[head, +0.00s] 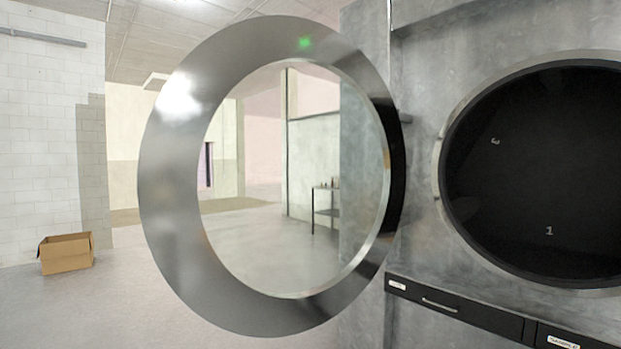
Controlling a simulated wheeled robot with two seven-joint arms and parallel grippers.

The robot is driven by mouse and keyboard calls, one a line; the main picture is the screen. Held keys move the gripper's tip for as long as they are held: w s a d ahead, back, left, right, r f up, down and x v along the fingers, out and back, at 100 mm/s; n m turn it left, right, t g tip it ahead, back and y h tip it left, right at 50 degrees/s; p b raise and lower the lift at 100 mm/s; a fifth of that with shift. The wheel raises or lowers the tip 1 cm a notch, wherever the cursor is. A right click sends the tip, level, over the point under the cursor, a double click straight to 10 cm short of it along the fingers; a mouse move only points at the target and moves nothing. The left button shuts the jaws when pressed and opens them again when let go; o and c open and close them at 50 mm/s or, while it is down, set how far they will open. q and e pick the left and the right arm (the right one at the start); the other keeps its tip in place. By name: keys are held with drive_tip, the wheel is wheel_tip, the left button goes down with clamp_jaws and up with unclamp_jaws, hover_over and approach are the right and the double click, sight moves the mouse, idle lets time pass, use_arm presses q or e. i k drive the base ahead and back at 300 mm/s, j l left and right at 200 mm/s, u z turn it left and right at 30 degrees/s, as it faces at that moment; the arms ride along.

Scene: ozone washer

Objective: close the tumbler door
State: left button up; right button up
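The tumbler door (172,200) is a round, shiny metal ring with a clear window, in the middle of the head view. It stands swung open to the left of the machine, on the hinge side near the round opening. The tumbler opening (540,170) is at the right, dark inside, with the numbers 3 and 1 faintly showing. A green spot shows near the top of the door ring. Neither of my grippers is in view.
The grey machine front (420,100) fills the right side. A black drawer strip (455,309) with a handle runs below the opening. A cardboard box (66,254) lies on the floor at the left. A small table (326,209) shows through the window.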

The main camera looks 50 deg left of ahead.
sight(177, 122)
drive_tip(key=j, duration=0.6)
drive_tip(key=k+j+z, duration=0.1)
drive_tip(key=j, duration=1.05)
drive_tip(key=k+j+z, duration=0.1)
drive_tip(key=j, duration=0.5)
drive_tip(key=k+j, duration=0.1)
drive_tip(key=j, duration=0.45)
drive_tip(key=k+j+z, duration=0.1)
drive_tip(key=j, duration=0.5)
drive_tip(key=k+j, duration=0.1)
drive_tip(key=j, duration=0.45)
drive_tip(key=i+z, duration=0.05)
